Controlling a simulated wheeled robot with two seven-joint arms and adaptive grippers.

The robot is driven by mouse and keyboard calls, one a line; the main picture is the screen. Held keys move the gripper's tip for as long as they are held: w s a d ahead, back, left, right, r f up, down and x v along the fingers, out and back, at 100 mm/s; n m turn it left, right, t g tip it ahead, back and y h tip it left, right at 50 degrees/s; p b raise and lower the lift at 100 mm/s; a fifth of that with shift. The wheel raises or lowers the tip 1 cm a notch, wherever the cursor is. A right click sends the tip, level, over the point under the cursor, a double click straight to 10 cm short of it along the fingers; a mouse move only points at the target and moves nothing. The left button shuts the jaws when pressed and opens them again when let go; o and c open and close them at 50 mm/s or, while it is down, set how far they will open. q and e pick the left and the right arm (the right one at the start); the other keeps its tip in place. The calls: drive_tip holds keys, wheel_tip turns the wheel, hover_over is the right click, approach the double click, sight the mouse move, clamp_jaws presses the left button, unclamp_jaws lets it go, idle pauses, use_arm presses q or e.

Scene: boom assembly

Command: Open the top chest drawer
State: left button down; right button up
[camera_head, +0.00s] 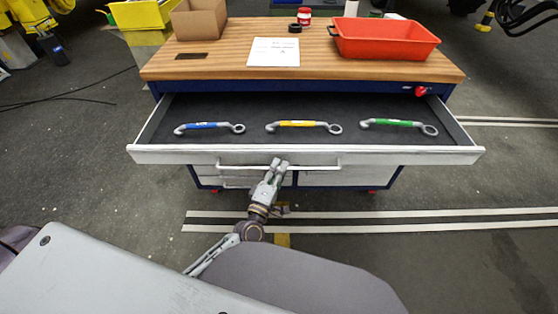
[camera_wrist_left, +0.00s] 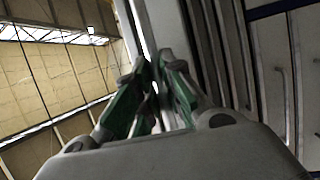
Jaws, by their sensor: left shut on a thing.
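The top chest drawer (camera_head: 160,153) is pulled far out of the blue chest (camera_head: 270,89) in the head view. Its dark floor holds a blue wrench (camera_head: 208,126), a yellow wrench (camera_head: 300,124) and a green wrench (camera_head: 398,122), lying apart in a row. My left gripper (camera_head: 278,165) is shut on the drawer's light handle (camera_head: 315,167), near its middle. In the left wrist view the gripper's green-padded fingers (camera_wrist_left: 152,92) close together by a pale bar. My right gripper is not in view.
On the wooden top (camera_head: 215,62) are a red bin (camera_head: 385,40), a cardboard box (camera_head: 198,20), a white paper (camera_head: 273,52) and small cans. Lower drawers (camera_head: 335,178) below are shut. Grey floor with pale stripes is clear at the right.

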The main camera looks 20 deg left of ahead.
use_arm(q)
drive_tip(key=shift+s+d, duration=0.1)
drive_tip(key=shift+s, duration=0.4)
drive_tip(key=c, duration=1.5)
unclamp_jaws()
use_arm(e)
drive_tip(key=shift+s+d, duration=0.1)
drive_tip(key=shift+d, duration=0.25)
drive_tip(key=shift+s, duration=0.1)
use_arm(q)
drive_tip(key=shift+r, duration=0.15)
